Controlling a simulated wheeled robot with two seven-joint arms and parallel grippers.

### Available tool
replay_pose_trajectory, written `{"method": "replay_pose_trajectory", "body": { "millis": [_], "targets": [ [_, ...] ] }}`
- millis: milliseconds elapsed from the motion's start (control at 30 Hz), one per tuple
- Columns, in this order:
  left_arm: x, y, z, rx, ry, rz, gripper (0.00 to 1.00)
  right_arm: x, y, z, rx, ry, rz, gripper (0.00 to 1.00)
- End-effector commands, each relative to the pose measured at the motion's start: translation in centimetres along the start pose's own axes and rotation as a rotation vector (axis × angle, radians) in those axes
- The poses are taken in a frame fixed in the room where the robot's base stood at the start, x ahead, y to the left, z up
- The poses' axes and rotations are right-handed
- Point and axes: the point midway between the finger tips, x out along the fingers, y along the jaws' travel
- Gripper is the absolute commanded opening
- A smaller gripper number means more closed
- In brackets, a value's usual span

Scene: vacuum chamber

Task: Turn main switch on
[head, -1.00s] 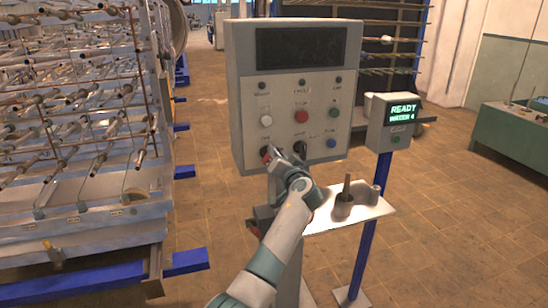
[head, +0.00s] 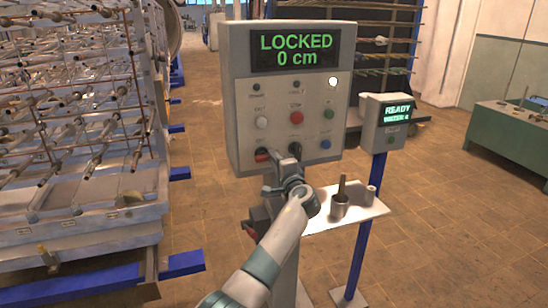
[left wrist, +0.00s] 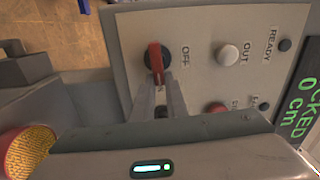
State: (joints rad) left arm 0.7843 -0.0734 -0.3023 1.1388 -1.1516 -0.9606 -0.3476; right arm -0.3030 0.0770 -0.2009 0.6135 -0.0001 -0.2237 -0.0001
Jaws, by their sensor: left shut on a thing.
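The main switch, with a red handle (head: 262,155), sits at the lower left of the grey control panel (head: 238,130). In the left wrist view the red handle (left wrist: 155,58) lies across a dark round base beside the label OFF. The handle looks level along the panel's width. My left gripper (head: 273,163) is shut on the switch handle, and its fingers (left wrist: 164,98) reach the handle's end in the wrist view. The panel's display (head: 295,50) reads LOCKED 0 cm in green. My right gripper is not in view.
A black knob (head: 295,150) and a blue button (head: 325,144) sit right of the switch. A red button (head: 296,118) is above. A small READY box (head: 388,124) and a shelf (head: 318,225) with metal parts stand right. A rack (head: 70,130) stands left.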

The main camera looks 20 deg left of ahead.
Motion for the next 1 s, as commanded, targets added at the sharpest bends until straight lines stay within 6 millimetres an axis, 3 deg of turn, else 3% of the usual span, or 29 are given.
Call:
{"method": "replay_pose_trajectory", "body": {
  "millis": [233,667,700,767,1000],
  "targets": [
    [0.06,0.06,0.05,0.074,0.0,-0.002,0.0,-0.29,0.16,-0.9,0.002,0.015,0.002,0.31],
    [0.07,0.12,0.06,0.085,0.0,-0.002,0.0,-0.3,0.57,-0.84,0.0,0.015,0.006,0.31],
    [0.07,0.12,0.06,0.085,0.0,-0.002,0.2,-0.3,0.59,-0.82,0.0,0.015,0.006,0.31],
    [0.06,0.12,0.06,0.085,0.0,-0.002,0.31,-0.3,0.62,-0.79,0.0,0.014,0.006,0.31],
    [0.03,0.18,0.04,0.084,0.0,-0.001,0.31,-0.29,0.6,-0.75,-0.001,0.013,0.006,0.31]
  ]
}}
